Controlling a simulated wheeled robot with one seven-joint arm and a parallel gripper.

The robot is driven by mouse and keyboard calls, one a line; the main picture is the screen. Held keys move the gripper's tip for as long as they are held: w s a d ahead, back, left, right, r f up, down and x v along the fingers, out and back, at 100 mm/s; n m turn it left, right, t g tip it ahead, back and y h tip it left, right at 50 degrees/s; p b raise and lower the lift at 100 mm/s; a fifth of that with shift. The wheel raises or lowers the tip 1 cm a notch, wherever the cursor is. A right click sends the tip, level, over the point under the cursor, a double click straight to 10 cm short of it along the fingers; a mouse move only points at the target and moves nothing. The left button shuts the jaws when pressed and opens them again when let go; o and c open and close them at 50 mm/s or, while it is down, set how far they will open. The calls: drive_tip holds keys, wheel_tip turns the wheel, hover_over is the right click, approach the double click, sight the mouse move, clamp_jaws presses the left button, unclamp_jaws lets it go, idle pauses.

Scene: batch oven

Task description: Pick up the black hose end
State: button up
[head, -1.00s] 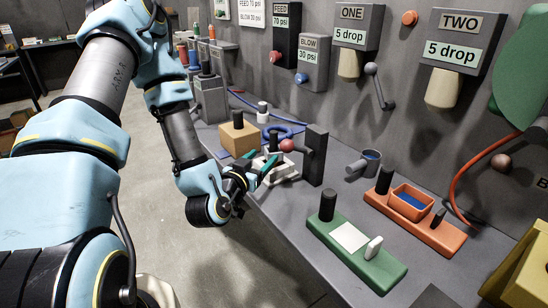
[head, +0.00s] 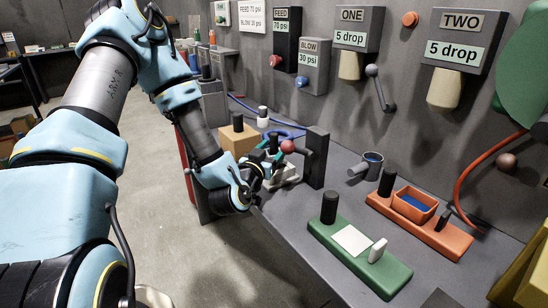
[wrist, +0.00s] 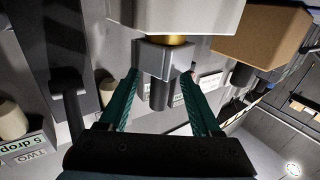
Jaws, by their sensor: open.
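A dark cylindrical end (wrist: 158,95), which looks like the black hose end, sticks out of a grey block with a brass collar (wrist: 163,41) in the wrist view. My gripper (wrist: 160,80) is open. Its two teal fingers stand on either side of the block and dark end, with gaps visible. In the head view my gripper (head: 268,158) is at the white fixture (head: 288,175) on the bench; the wrist and fingers hide much of the fixture there. I cannot tell whether a finger touches anything.
A tan box (head: 240,138) with a black knob stands just beyond the gripper. A dark upright post (head: 317,158) with a red ball lever (head: 288,147) stands close on the right. A green base (head: 360,255) and an orange base (head: 420,225) lie further right.

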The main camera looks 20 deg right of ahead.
drive_tip(key=p+x, duration=0.1)
drive_tip(key=x, duration=0.3)
drive_tip(key=shift+f+p, duration=0.15)
drive_tip(key=shift+p, duration=0.25)
drive_tip(key=shift+c, duration=0.3)
clamp_jaws()
